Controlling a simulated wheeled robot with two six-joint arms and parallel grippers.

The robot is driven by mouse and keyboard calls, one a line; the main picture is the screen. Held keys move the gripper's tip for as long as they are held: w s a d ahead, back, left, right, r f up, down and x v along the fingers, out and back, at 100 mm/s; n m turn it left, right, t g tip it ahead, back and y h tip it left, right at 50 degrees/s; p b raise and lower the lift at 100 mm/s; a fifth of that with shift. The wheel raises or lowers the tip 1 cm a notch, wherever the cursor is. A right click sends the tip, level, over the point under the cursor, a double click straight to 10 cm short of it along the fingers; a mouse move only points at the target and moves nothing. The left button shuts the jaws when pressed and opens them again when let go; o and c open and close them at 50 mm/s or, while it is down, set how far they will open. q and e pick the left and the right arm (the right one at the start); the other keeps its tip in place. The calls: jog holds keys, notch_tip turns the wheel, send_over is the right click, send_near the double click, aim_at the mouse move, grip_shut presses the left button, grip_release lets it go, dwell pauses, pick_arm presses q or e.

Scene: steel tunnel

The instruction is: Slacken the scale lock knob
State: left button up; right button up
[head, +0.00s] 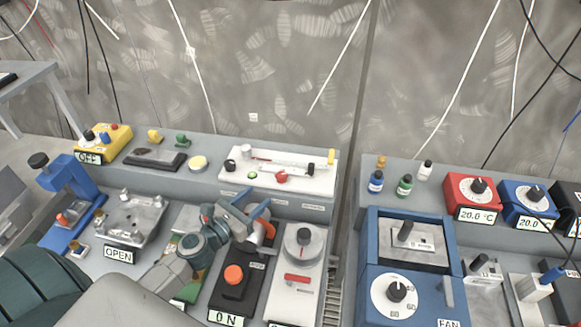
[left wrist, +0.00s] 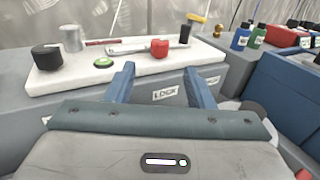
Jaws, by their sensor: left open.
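A red knob (head: 281,177) sits on a white board (head: 300,183) on the raised back ledge. It also shows in the left wrist view (left wrist: 159,47), above a label (left wrist: 165,93) reading LOCK on the ledge's front face. A pale ruler-like bar runs behind the knob. My left gripper (head: 247,203) is in front of the board, to the left of the red knob in the head view. Its two blue fingers are apart and empty, and in the left wrist view the knob appears between and beyond them. My right gripper is not in view.
The board also carries a black knob (left wrist: 47,57), a silver cylinder (left wrist: 71,38), a green button (left wrist: 104,62) and a yellow-topped black post (left wrist: 190,29). Bottles (head: 405,185) stand right.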

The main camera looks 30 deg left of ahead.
aim_at(278, 177)
pick_arm(q)
jog(key=shift+w+r, duration=0.15)
jog(key=shift+r, duration=0.05)
jog(key=shift+w+d+r+p, duration=0.1)
jog(key=shift+w+r+p, duration=0.35)
jog(key=shift+p, duration=0.8)
jog(key=p+x, duration=0.1)
jog(key=x, duration=0.2)
jog(key=shift+p, duration=0.4)
jog(key=x, duration=0.1)
jog(key=p+x, duration=0.1)
jog(key=x, duration=0.3)
jog(key=shift+f+p, duration=0.35)
jog(key=shift+f, duration=0.05)
jog(key=shift+w, duration=0.25)
jog(key=shift+w+d, duration=0.1)
jog(key=c, duration=1)
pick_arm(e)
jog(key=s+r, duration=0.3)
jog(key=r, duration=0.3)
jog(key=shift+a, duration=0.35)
